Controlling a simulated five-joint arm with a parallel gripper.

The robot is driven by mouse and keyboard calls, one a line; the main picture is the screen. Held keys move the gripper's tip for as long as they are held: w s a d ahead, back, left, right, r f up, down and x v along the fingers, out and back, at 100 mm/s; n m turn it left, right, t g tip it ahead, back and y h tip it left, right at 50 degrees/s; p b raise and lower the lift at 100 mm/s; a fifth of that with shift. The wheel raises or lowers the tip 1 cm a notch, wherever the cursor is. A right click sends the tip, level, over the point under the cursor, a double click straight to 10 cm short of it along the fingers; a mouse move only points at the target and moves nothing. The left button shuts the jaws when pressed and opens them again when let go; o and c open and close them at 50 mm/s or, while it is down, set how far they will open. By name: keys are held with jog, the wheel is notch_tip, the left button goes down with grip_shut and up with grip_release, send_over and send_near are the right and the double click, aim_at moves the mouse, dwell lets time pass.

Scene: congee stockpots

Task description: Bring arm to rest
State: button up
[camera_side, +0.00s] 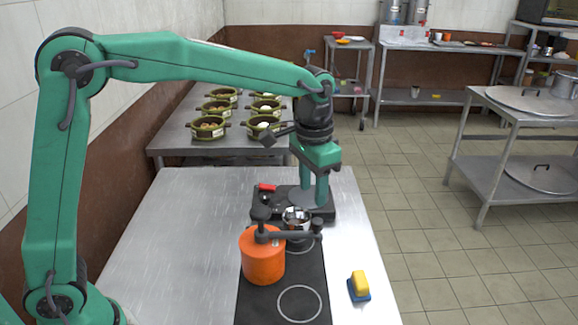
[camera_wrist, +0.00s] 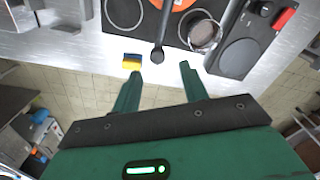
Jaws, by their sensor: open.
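My gripper (camera_side: 313,198) hangs from the raised arm, pointing down near the far end of the counter (camera_side: 180,225). Its two fingers are apart and nothing shows between them; the wrist view also shows the open gripper (camera_wrist: 160,72). An orange pot (camera_side: 262,262) with a dark handle stands on the black cooktop (camera_side: 318,270), nearer the side camera than my gripper. A small steel pot (camera_side: 296,219) stands just on the near side of the fingers. In the wrist view, the steel pot (camera_wrist: 203,35) lies beyond the fingertips.
A dark unit with a red part (camera_side: 267,187) lies by the gripper. A yellow and blue sponge (camera_side: 359,284) lies near the counter's right edge. Several green pots (camera_side: 208,129) stand on the table behind. The counter's left side is clear.

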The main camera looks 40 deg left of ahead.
jog(key=s+a+r+n+t, duration=0.25)
jog(key=s+a+r, duration=0.25)
jog(key=s+a, duration=0.4)
jog(key=s+a+f+t, duration=0.1)
jog(key=s+a, duration=0.1)
jog(key=s, duration=0.4)
jog(key=s+a+f+n+t, duration=0.1)
jog(key=s+a+t, duration=0.1)
jog(key=s, duration=0.5)
jog(key=shift+s+a+f, duration=0.15)
jog(key=shift+a+f, duration=0.05)
